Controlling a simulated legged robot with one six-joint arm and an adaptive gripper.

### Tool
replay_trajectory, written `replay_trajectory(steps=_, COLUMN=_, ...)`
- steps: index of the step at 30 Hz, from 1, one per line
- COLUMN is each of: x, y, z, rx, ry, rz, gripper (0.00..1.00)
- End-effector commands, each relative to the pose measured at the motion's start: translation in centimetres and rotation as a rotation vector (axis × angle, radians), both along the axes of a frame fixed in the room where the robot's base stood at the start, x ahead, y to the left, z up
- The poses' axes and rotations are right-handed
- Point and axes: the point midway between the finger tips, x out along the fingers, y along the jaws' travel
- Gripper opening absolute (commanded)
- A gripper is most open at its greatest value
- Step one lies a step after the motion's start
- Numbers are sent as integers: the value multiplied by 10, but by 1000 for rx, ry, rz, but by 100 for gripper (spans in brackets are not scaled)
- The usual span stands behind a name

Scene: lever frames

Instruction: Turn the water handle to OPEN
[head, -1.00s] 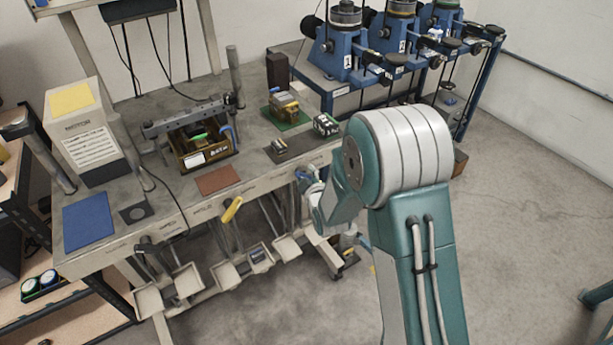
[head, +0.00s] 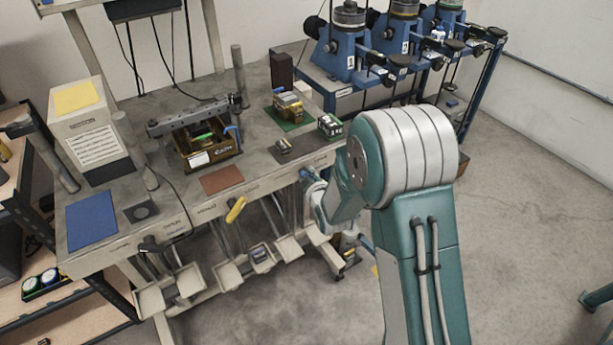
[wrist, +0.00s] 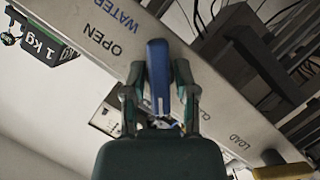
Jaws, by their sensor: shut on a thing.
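The blue water handle (wrist: 157,70) stands in the middle of the wrist view, on the pale panel edge (wrist: 98,42) marked WATER and OPEN. A partly hidden label starting with CL lies on its other side, to the right. My gripper (wrist: 159,88) is shut on the blue handle, one finger on each side. The handle lies between the two labels. In the head view a small bit of the blue handle (head: 304,174) shows at the bench's front edge beside my gripper (head: 309,182); my arm hides much of that area.
A yellow handle (head: 236,210) sits on the same bench front to the left; it also shows in the wrist view (wrist: 283,171). Pale trays (head: 230,275) hang below. A box (head: 208,153) and mats lie on the bench. Blue machines (head: 345,55) stand behind.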

Motion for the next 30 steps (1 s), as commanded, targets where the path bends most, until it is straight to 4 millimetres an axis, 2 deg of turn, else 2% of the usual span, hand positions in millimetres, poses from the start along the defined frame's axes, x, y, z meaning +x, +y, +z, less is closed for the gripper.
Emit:
replay_trajectory(steps=1, x=-3, y=-3, z=-6, rx=15, ry=31, rz=-6, gripper=0)
replay_trajectory(steps=19, x=-3, y=-4, z=-7, rx=437, ry=319, rz=-7, gripper=0)
replay_trajectory(steps=30, x=-3, y=-2, z=-5, rx=461, ry=328, rz=-5, gripper=0)
